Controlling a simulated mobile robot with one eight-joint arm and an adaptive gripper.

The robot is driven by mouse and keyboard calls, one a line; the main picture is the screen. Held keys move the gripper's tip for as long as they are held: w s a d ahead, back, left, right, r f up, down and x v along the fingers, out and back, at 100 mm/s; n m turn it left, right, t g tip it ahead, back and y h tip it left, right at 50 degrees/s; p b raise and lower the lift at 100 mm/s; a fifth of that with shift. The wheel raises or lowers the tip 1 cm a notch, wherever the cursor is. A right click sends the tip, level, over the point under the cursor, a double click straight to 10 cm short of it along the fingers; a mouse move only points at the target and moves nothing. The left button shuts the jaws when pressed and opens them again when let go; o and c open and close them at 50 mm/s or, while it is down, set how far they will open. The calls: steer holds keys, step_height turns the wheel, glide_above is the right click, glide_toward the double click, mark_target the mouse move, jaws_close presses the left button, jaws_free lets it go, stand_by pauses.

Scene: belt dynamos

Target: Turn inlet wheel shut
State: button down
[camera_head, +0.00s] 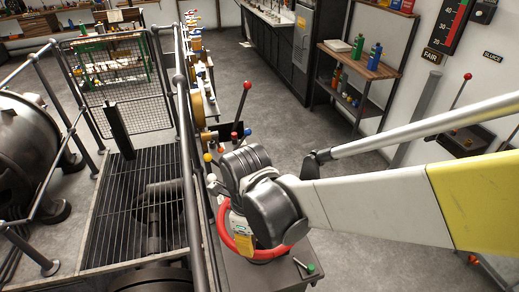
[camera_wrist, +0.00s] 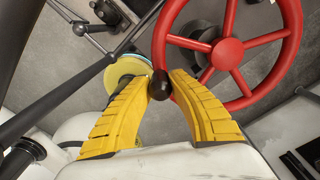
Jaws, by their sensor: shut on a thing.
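The inlet wheel is a red spoked handwheel (camera_head: 224,232) on a dark cabinet below my wrist in the head view. In the head view my arm hides much of the wheel and most of the grip; one yellow finger (camera_head: 244,241) shows.
A metal railing (camera_head: 187,130) runs close left of the wheel, beside a floor grating (camera_head: 125,205). Levers with coloured knobs (camera_head: 246,86) stand just beyond. A small green-capped item (camera_head: 311,268) lies on the cabinet top. A shelf (camera_head: 360,62) with bottles stands back right; grey floor between is clear.

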steer(key=shift+a, duration=0.1)
steer(key=c, duration=1.2)
jaws_free()
steer(key=shift+a, duration=0.1)
steer(key=shift+o, duration=0.2)
step_height(320, 180, up, 12)
